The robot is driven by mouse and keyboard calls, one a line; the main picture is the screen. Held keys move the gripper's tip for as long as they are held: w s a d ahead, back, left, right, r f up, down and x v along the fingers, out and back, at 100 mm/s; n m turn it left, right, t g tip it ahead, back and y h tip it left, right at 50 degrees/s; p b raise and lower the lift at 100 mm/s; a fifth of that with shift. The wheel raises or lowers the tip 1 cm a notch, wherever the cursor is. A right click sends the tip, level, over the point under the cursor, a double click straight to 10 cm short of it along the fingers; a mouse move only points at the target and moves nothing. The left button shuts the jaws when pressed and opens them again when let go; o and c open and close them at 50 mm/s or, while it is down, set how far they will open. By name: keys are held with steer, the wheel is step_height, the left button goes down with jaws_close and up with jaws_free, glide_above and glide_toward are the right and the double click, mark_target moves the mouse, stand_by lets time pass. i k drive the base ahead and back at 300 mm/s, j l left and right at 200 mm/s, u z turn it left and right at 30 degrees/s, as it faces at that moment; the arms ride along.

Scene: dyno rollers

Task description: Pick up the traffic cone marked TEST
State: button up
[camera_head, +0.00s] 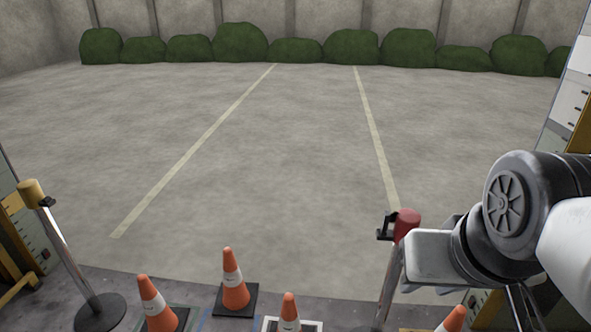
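Several orange traffic cones with white bands stand along the bottom of the head view. One cone (157,306) is at the left, one (234,282) stands farther back, one (289,314) is near the middle, and one (453,320) is at the lower right. Three are cut off by the bottom edge. The bands carry small dark marks, too small to read, so I cannot tell which says TEST. My gripper (428,258) is at the right, above the floor and apart from the visible cones. Its fingers are not clearly seen.
A post with a yellow top (32,193) stands at the left. A post with a red top (407,222) stands close beside my gripper. Cabinets (572,92) edge the right side. Open concrete (260,170) with painted lines stretches back to bushes (240,42) and a wall.

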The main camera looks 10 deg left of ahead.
mark_target(235, 298)
steer(key=i+j, duration=0.2)
steer(key=j, duration=0.2)
steer(key=i+j+z, duration=0.1)
steer(key=j, duration=0.3)
steer(key=i+j, duration=0.25)
steer(key=j, duration=0.2)
steer(key=i+j+z, duration=0.1)
steer(key=j, duration=0.3)
steer(key=i+j, duration=0.2)
steer(key=j, duration=0.25)
steer(key=i+j+z, duration=0.1)
steer(key=j, duration=0.35)
steer(key=i+j, duration=0.2)
steer(key=j, duration=0.25)
steer(key=i+j+z, duration=0.1)
steer(key=j, duration=0.35)
